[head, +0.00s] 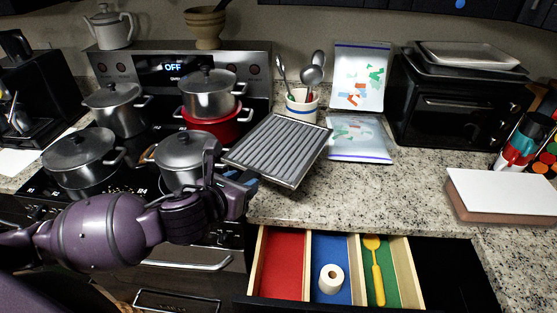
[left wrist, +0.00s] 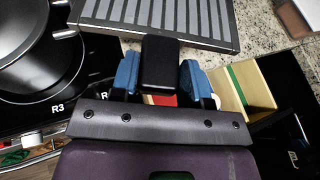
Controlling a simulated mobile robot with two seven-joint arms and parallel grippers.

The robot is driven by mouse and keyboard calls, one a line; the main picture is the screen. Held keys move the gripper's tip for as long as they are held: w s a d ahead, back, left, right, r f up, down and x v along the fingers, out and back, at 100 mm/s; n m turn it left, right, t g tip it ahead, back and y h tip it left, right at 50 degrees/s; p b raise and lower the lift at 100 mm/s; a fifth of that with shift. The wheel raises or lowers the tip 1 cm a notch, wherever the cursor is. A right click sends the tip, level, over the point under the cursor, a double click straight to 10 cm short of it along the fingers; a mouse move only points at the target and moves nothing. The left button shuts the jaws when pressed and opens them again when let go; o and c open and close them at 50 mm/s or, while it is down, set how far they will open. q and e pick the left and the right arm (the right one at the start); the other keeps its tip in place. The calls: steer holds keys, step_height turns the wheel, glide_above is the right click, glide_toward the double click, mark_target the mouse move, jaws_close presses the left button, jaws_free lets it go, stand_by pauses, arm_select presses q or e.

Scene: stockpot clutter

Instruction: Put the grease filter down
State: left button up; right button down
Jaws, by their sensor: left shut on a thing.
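The grease filter (head: 278,148) is a flat grey slatted panel in a metal frame. In the left wrist view the filter's slats (left wrist: 165,15) show at the top, beyond the blue fingers of my left gripper (left wrist: 160,78). My right gripper is not in view.
Several pots, one lidded pot (head: 182,150) close to my left wrist, crowd the stove. An open drawer (head: 330,301) is below. Granite counter (head: 400,195) is clear to the right, up to a white-topped box (head: 505,192).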

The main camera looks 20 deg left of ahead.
arm_select(q)
steer(key=w, duration=0.4)
steer(key=w+d+p, duration=0.1)
steer(key=w, duration=0.7)
steer(key=shift+w+d, duration=0.2)
steer(key=shift+d, duration=0.1)
steer(key=shift+w+p, duration=0.35)
steer(key=shift+w, duration=0.15)
steer(key=shift+f, duration=1.75)
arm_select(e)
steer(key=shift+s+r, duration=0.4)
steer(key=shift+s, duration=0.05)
arm_select(q)
steer(key=shift+f, duration=0.6)
steer(key=o, duration=1.1)
steer(key=shift+c, duration=0.2)
glide_toward(277, 148)
steer(key=s, duration=0.1)
steer(key=s+f, duration=0.1)
steer(key=s, duration=0.1)
steer(key=shift+s+a+f+b, duration=0.35)
steer(key=shift+s+f+b, duration=0.05)
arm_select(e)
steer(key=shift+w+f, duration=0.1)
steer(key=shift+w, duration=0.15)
